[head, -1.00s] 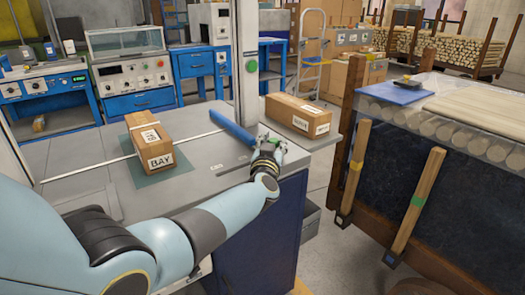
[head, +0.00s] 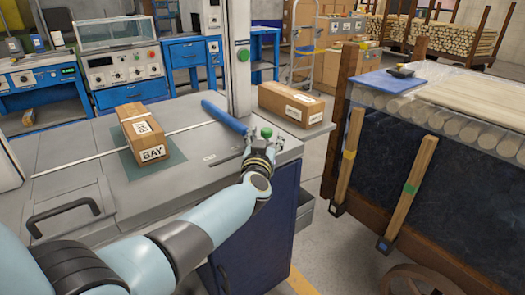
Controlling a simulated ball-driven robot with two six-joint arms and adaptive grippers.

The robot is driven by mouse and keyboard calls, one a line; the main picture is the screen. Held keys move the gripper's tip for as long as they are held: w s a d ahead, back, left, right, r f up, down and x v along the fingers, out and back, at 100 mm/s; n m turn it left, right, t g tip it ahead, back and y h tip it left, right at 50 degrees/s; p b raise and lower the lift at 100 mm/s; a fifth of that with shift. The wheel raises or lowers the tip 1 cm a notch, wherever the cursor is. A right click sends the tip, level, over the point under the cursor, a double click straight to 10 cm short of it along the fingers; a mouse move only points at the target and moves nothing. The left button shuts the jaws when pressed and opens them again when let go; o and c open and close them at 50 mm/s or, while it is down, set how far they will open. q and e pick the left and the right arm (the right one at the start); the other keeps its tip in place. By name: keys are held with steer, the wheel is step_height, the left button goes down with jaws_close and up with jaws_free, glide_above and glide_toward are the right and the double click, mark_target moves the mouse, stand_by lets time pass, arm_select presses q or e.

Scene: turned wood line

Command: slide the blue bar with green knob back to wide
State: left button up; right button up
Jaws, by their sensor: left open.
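The blue bar (head: 224,117) lies at a slant on the grey machine top, its near end close to my left gripper. A green knob (head: 267,132) shows just past that end, between or just behind the fingers. My left gripper (head: 262,139) is open, with its fingers spread around the knob area. Whether they touch the knob I cannot tell. The fingers partly hide the bar's near end. No wide mark can be read; small pale marks (head: 209,158) lie on the top left of the gripper. My right gripper is not in view.
A carton marked BAY (head: 145,134) stands on a green mat (head: 120,165) left of the bar. Another carton (head: 291,104) sits behind the gripper at right. A grey post (head: 239,85) rises behind the bar. A black handle (head: 63,216) is at lower left.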

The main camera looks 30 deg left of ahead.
arm_select(q)
steer(key=v, duration=0.8)
steer(key=shift+s, duration=0.3)
steer(key=shift+d, duration=0.15)
